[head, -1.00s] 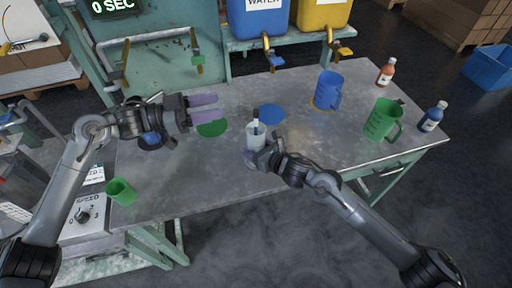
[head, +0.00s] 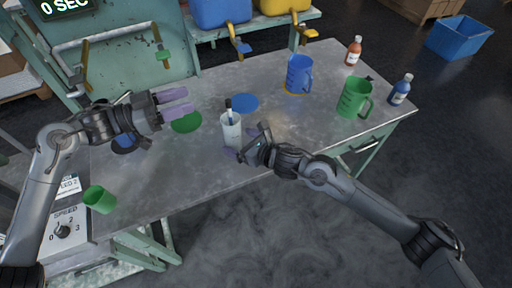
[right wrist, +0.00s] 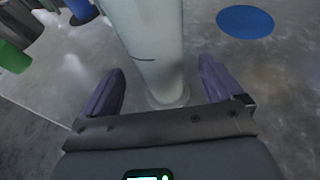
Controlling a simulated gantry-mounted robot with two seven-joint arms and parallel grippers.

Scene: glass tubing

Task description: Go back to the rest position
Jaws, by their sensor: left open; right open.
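My right gripper (head: 247,141) is open just right of and in front of the cup. In the right wrist view the cup (right wrist: 150,45) rises between the spread fingers (right wrist: 160,75), with a visible gap on each side. My left gripper (head: 187,101) is open and empty above the table's left part, with its fingers pointing right near the green disc (head: 186,122).
A blue disc (head: 245,102) lies behind the cup. A blue jug (head: 298,76), a green jug (head: 352,98), an orange bottle (head: 353,52) and a blue bottle (head: 400,90) stand at right. A green cup (head: 99,199) is at front left, beside a speed dial box (head: 64,230). Taps hang behind.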

